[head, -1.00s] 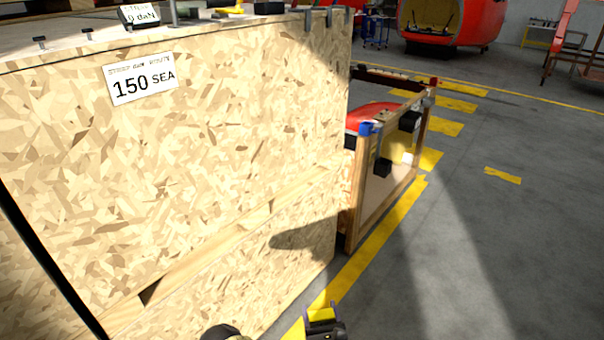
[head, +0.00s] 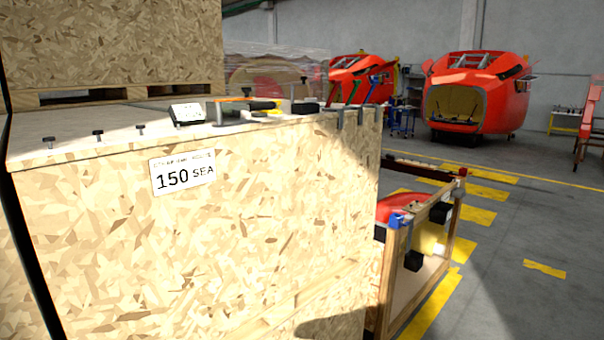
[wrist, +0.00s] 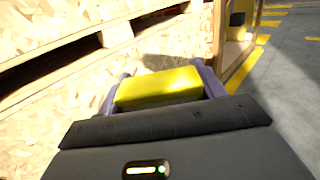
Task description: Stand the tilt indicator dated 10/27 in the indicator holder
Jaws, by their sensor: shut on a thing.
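My gripper (wrist: 160,82) shows in the wrist view, its purple fingers shut on a yellow block (wrist: 158,90). No date or face of the block shows, so I cannot tell whether it is the tilt indicator dated 10/27. The block is held beside the lower front of the chipboard crate (head: 210,245), clear of the floor. My gripper is out of the head view. I cannot make out an indicator holder for certain in either view.
A wooden frame (head: 390,290) with a blue corner piece (head: 398,220) stands right of the crate. Grey floor (head: 510,290) is open farther right. Red nosecones (head: 490,95) stand behind.

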